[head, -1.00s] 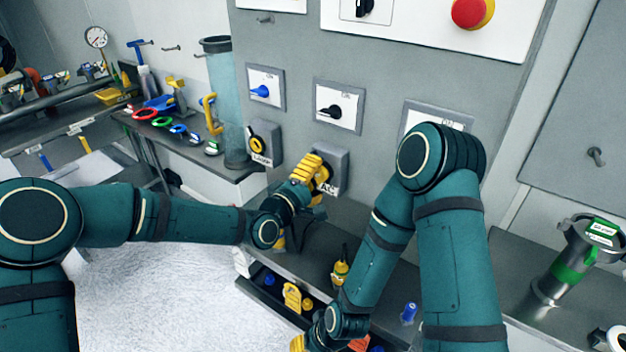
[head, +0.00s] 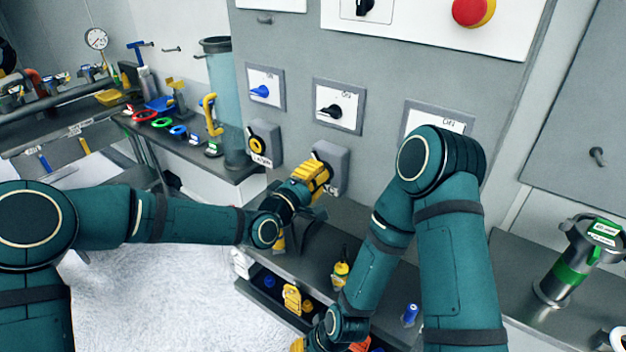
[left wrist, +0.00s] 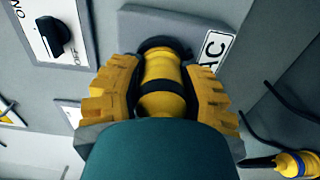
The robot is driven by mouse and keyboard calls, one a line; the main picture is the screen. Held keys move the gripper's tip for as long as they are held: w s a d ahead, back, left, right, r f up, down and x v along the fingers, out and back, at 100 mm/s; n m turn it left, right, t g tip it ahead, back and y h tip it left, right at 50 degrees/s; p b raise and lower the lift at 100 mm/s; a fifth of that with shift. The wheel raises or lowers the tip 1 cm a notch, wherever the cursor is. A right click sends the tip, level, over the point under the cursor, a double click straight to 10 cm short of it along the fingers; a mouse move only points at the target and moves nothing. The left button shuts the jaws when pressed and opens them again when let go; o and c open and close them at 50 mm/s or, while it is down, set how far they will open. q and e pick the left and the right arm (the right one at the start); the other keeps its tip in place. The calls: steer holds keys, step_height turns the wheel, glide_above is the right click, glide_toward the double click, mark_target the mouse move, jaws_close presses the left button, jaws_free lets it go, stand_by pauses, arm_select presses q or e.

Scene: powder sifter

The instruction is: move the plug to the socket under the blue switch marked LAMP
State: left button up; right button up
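The plug (left wrist: 162,85) is yellow with a black band. In the left wrist view its far end meets the dark ring of the socket box (left wrist: 205,50) labelled with letters ending in AC. This box (head: 335,158) is below the black switch in the head view. My left gripper (head: 318,172) has its yellow fingers on both sides of the plug, apparently touching it. The blue switch (head: 260,91) is on the panel to the left. Under it is the LAMP socket (head: 257,144), with a yellow and black face and nothing in it. My right gripper (head: 298,345) is mostly hidden at the bottom edge.
A side shelf (head: 215,172) with coloured items and a clear cylinder is left of the LAMP socket.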

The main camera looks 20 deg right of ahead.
arm_select(q)
steer(key=shift+d+r, duration=0.1)
steer(key=shift+r, duration=0.25)
jaws_close()
steer(key=shift+s+a+f, duration=0.1)
steer(key=shift+a, duration=0.1)
steer(key=shift+f+b+v, duration=0.25)
steer(key=shift+b+v, duration=0.25)
steer(key=shift+v, duration=0.75)
steer(key=shift+b+v, duration=0.35)
steer(key=shift+v, duration=1.15)
